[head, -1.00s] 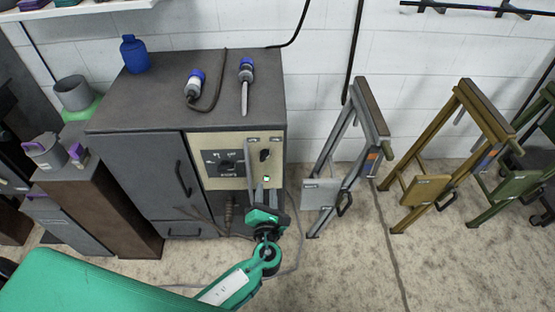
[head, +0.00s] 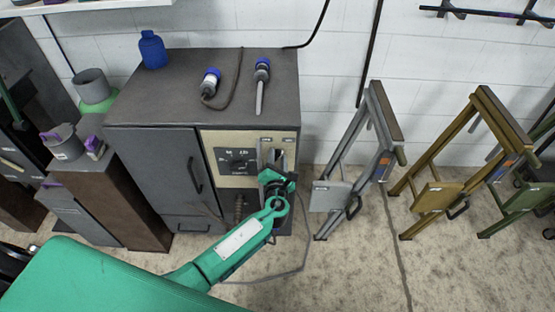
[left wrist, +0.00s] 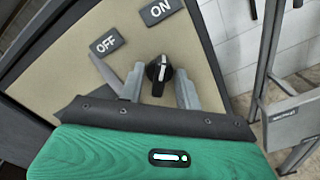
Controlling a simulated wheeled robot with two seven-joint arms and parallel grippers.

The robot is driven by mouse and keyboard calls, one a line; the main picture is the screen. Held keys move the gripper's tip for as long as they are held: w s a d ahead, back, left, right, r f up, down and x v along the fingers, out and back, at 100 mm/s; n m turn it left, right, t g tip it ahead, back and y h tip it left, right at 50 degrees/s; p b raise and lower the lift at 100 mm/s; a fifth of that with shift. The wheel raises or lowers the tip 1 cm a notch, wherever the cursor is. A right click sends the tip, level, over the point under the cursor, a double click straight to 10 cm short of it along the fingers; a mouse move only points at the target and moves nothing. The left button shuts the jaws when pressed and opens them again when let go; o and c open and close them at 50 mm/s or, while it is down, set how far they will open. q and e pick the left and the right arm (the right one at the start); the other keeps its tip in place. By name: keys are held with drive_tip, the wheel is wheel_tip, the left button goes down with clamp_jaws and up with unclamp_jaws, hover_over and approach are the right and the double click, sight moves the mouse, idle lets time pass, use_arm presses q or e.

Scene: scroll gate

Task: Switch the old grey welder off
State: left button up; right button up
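The old grey welder (head: 155,160) is a dark grey cabinet with a beige control panel (head: 212,148) on its front right. In the left wrist view, its black rotary switch (left wrist: 158,72) has a white mark pointing up toward the ON label (left wrist: 160,11). The OFF label (left wrist: 106,42) is up and left of the switch. My left gripper (head: 277,165) is at the right part of the panel and covers part of it. In the left wrist view, its two fingers (left wrist: 158,92) are open on either side of the switch, with visible gaps. My right gripper is out of view.
Grey (head: 350,165) and ochre (head: 455,165) folding trestles stand to the right. A loose cable (head: 290,270) lies on the floor in front.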

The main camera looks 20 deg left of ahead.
use_arm(q)
clamp_jaws()
drive_tip(key=shift+f+n, duration=0.1)
drive_tip(key=shift+n, duration=0.3)
drive_tip(key=n+b, duration=0.4)
drive_tip(key=n, duration=0.3)
drive_tip(key=shift+f+n, duration=0.15)
drive_tip(key=shift+n, duration=0.15)
drive_tip(key=n+b, duration=0.3)
drive_tip(key=n, duration=0.2)
drive_tip(key=shift+s+n+b, duration=0.1)
drive_tip(key=shift+n+b, duration=0.55)
drive_tip(key=shift+n, duration=0.75)
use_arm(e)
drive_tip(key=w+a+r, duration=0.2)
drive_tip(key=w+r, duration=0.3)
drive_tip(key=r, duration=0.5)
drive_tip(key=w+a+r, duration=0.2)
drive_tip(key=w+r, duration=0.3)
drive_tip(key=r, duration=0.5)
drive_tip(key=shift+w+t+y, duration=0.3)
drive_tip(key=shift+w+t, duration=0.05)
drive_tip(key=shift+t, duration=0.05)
